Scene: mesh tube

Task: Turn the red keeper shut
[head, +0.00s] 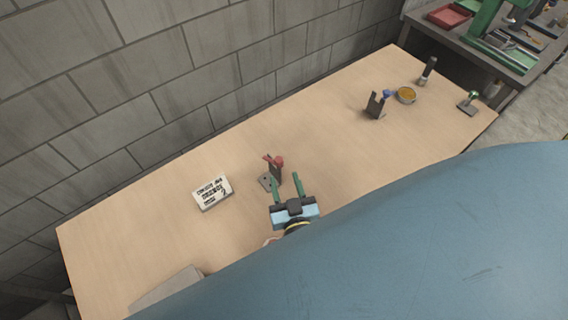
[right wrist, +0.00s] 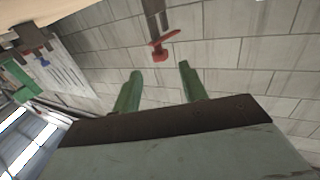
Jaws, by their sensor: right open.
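The red keeper (head: 275,160) sits at the top of a dark upright bracket with a grey base plate (head: 266,182), near the middle of the bench. In the right wrist view the keeper (right wrist: 164,44) hangs at the end of the dark bracket (right wrist: 153,16), as that picture is upside down. My right gripper (head: 284,176) has its two green fingers apart and empty. In the right wrist view the fingers (right wrist: 160,72) point towards the keeper, which is just beyond the tips and not between them. My left gripper is not in view.
A white printed block (head: 212,193) lies left of the bracket. A grey flat thing (head: 168,288) lies at the front left. A second dark bracket with a blue part (head: 377,104), a round tin (head: 405,95) and small tools stand far right. The wall (head: 150,100) runs behind the wooden bench (head: 330,140).

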